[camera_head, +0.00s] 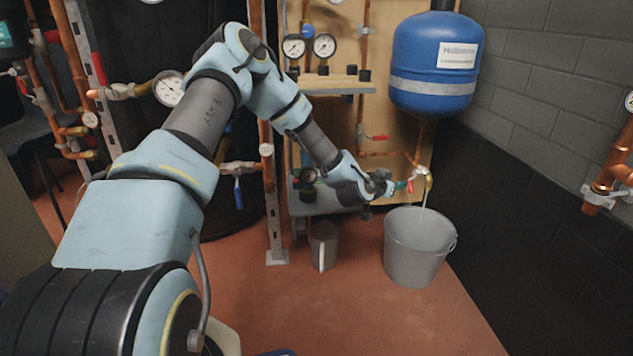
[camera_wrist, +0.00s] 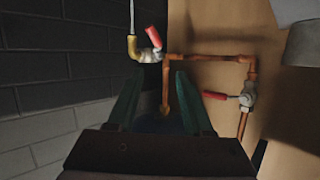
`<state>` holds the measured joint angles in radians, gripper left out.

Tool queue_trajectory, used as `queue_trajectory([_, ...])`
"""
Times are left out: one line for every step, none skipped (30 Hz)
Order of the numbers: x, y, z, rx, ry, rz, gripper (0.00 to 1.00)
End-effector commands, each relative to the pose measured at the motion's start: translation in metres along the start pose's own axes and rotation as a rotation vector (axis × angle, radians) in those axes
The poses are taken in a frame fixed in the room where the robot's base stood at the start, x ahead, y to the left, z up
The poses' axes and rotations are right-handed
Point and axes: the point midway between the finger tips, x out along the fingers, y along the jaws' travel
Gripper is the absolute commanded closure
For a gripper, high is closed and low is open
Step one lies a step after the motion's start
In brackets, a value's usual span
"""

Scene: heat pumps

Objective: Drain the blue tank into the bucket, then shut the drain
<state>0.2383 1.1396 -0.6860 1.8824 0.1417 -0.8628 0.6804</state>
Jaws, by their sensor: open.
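The blue tank (camera_head: 437,58) hangs on the wooden board at upper right, and a copper pipe runs down from it to the drain valve (camera_head: 421,174). The drain valve, with its brass spout (camera_wrist: 133,48) and red handle (camera_wrist: 153,36), also shows in the wrist view. A thin pale stream (camera_head: 424,196) runs from the spout down towards the grey metal bucket (camera_head: 412,255), which stands on the floor below. My gripper (camera_head: 396,186) is open and empty close to the drain valve. In the wrist view the red handle lies beyond its fingertips (camera_wrist: 155,76). The bucket's contents are hidden.
A second red-handled valve (camera_head: 377,138) sits on the pipe left of the drain; it also shows in the wrist view (camera_wrist: 217,96). A grey jug (camera_head: 323,246) stands left of the bucket. A dark wall bounds the right.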

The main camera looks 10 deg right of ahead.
Motion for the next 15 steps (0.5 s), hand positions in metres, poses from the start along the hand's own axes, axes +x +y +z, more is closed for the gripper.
queue_trajectory([-0.007,-0.006,-0.001,0.009,-0.024,0.005,0.49])
queue_trajectory([-0.011,-0.009,0.001,0.011,-0.041,0.008,0.49])
queue_trajectory([-0.016,-0.013,0.002,0.012,-0.063,0.013,0.49])
queue_trajectory([-0.020,-0.016,0.003,0.014,-0.080,0.014,0.49])
queue_trajectory([-0.025,-0.019,0.005,0.015,-0.097,0.016,0.49])
queue_trajectory([-0.030,-0.024,0.006,0.015,-0.119,0.018,0.49])
queue_trajectory([-0.035,-0.027,0.007,0.016,-0.136,0.017,0.49])
queue_trajectory([-0.040,-0.031,0.009,0.015,-0.154,0.018,0.49])
queue_trajectory([-0.046,-0.036,0.010,0.014,-0.176,0.017,0.49])
queue_trajectory([-0.050,-0.039,0.011,0.014,-0.191,0.016,0.49])
queue_trajectory([-0.055,-0.042,0.013,0.013,-0.206,0.014,0.49])
queue_trajectory([-0.060,-0.046,0.014,0.011,-0.224,0.012,0.49])
queue_trajectory([-0.065,-0.050,0.015,0.010,-0.239,0.010,0.49])
queue_trajectory([-0.069,-0.053,0.016,0.009,-0.254,0.007,0.49])
queue_trajectory([-0.076,-0.057,0.018,0.005,-0.274,0.004,0.49])
